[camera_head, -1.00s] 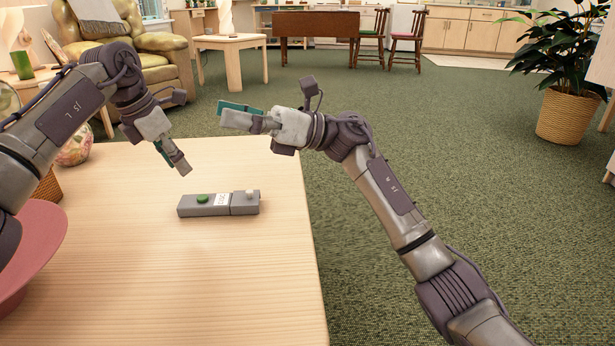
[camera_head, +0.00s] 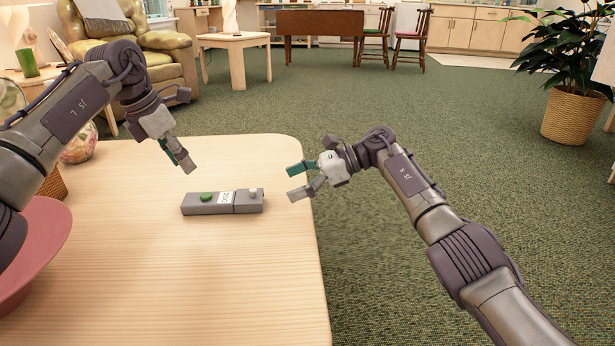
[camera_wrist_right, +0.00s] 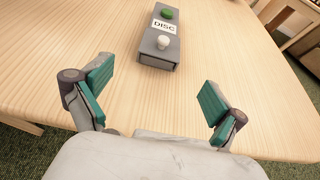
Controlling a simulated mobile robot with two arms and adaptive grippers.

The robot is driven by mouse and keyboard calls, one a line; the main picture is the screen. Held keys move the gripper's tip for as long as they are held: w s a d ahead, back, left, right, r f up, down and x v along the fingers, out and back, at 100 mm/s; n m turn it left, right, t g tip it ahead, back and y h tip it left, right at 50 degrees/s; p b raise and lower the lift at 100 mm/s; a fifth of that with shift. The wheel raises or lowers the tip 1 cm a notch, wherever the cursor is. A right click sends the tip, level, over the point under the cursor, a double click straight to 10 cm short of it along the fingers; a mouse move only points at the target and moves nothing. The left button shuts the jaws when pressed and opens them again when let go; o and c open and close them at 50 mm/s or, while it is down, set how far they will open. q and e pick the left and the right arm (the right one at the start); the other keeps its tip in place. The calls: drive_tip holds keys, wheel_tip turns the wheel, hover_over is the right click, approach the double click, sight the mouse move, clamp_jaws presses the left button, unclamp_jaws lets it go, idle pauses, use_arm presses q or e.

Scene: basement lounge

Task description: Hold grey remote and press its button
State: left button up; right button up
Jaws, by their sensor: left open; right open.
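The grey remote (camera_head: 190,207) lies flat on the light wooden table, with a green button (camera_head: 206,197), a white label and a small white knob (camera_head: 253,190) on top. In the right wrist view the remote (camera_wrist_right: 150,55) lies ahead of the fingers, its white-knob end nearest. My right gripper (camera_head: 294,183) is open and empty at the table's right edge, a short gap to the right of the remote. Its teal pads (camera_wrist_right: 157,103) stand wide apart in the wrist view. My left gripper (camera_head: 177,161) is open, above and behind the remote, pointing down, not touching it.
The table (camera_head: 240,285) is clear in front of the remote. Green carpet (camera_head: 450,150) lies open to the right, with a potted plant (camera_head: 570,115) beyond.

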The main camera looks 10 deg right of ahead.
sight(261, 195)
drive_tip(key=x, duration=0.9)
drive_tip(key=shift+a, duration=0.25)
drive_tip(key=c, duration=1.3)
use_arm(q)
drive_tip(key=shift+c, duration=0.6)
use_arm(e)
drive_tip(key=shift+c, duration=0.6)
use_arm(q)
clamp_jaws()
